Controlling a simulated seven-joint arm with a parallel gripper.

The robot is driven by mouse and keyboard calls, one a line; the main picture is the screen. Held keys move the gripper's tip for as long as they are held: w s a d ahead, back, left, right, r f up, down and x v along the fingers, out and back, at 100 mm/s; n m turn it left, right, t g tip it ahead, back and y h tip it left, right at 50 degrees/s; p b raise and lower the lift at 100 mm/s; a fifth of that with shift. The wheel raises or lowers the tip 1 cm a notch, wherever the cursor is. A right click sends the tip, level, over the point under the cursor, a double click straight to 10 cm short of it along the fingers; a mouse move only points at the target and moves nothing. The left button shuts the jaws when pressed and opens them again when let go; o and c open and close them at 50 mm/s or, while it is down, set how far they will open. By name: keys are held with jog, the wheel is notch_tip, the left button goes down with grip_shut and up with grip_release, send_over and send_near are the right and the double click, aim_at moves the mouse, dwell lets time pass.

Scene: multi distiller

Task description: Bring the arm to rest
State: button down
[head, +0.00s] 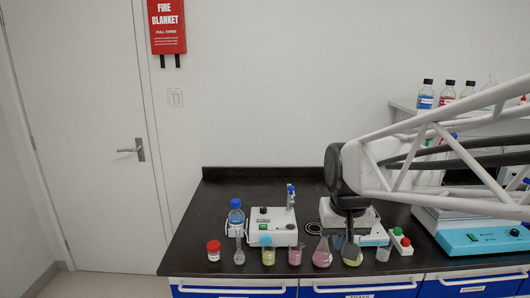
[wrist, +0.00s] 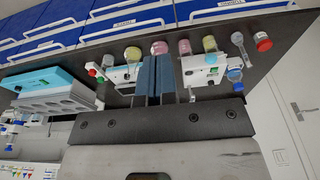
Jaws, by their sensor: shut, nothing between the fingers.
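My gripper (head: 349,226) points down over the black bench in the head view, in front of a white device. Its two blue-grey fingers lie side by side, shut and empty, in the wrist view (wrist: 154,60). The arm reaches in from the right. In the head view, a yellow flask (head: 352,254) stands close to the fingers, partly overlapped by them, and a pink flask (head: 322,252) is just left. I cannot tell the exact gap between the fingers and the glassware.
Along the front edge stand several beakers, a clear flask (head: 239,252) and a red-capped jar (head: 214,250). Behind are a blue-capped bottle (head: 236,216), a white device (head: 273,226) and a teal machine (head: 482,240) at right. The bench (head: 208,205) is bare at the left back.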

jog(key=s+d+f, duration=0.1)
jog(key=s, duration=0.6)
jog(key=s+d+f, duration=0.2)
jog(key=s, duration=0.6)
jog(key=shift+s+t, duration=0.15)
jog(key=shift+t, duration=0.25)
